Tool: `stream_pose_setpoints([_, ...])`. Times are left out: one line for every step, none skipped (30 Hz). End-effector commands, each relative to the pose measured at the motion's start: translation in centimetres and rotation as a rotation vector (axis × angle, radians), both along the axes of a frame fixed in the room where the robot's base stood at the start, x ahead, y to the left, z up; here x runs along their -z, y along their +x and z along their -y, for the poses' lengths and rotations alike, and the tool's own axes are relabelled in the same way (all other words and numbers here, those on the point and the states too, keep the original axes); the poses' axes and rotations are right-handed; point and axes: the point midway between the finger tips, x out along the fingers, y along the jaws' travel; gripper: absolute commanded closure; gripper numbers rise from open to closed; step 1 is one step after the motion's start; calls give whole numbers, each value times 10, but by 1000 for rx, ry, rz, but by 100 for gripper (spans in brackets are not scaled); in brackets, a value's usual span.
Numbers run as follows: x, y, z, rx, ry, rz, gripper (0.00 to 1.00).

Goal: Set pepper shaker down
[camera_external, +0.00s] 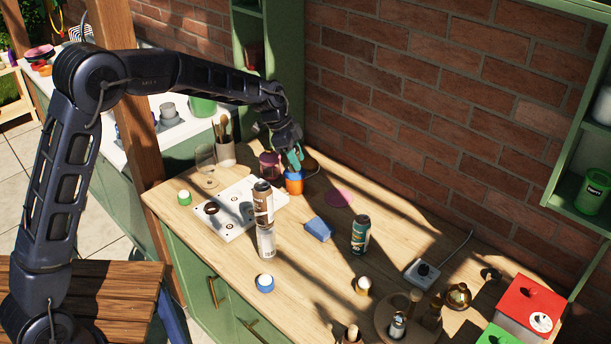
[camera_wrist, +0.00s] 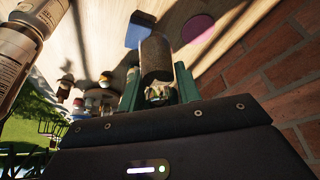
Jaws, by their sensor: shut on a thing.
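My gripper (camera_external: 294,157) is over the back left part of the wooden table, fingers pointing down. In the wrist view its two teal fingers (camera_wrist: 158,91) are shut on the pepper shaker (camera_wrist: 156,58), a dark grey-brown cylinder with a pale knobbed end. In the outside view an orange container with a blue upper edge (camera_external: 293,182) is directly below the fingertips; I cannot tell whether it is the held shaker or a separate jar. I cannot see whether the shaker touches the table.
A dark pink jar (camera_external: 269,165) stands close left of my gripper. A pink disc (camera_external: 338,193), a blue sponge-like block (camera_external: 319,229) and a dark can (camera_external: 360,234) are to the right. A brick wall (camera_external: 420,120) is behind.

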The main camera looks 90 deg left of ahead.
Motion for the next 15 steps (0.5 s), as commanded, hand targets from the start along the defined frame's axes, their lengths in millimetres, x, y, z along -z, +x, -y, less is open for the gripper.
stream_pose_setpoints([12,0,1,-1,-2,-1,91])
stream_pose_setpoints([18,0,1,-1,-3,-2,91])
stream_pose_setpoints([27,0,1,0,-3,-2,91])
stream_pose_setpoints([34,0,1,0,-3,-2,91])
stream_pose_setpoints([40,0,1,0,-3,-2,91])
stream_pose_setpoints([49,0,1,0,-3,-2,91])
stream_pose_setpoints([55,0,1,0,-3,-2,91])
stream_pose_setpoints([62,0,1,1,-3,-2,91])
stream_pose_setpoints([71,0,1,1,-3,-2,91])
stream_pose_setpoints([77,1,1,0,-2,-1,91])
stream_pose_setpoints([83,1,1,0,-3,-2,91])
stream_pose_setpoints([92,0,1,0,-3,-2,91])
stream_pose_setpoints([99,0,1,1,-3,-2,91])
stream_pose_setpoints([105,0,1,1,-3,-2,91])
stream_pose_setpoints([112,1,1,1,-3,-2,91])
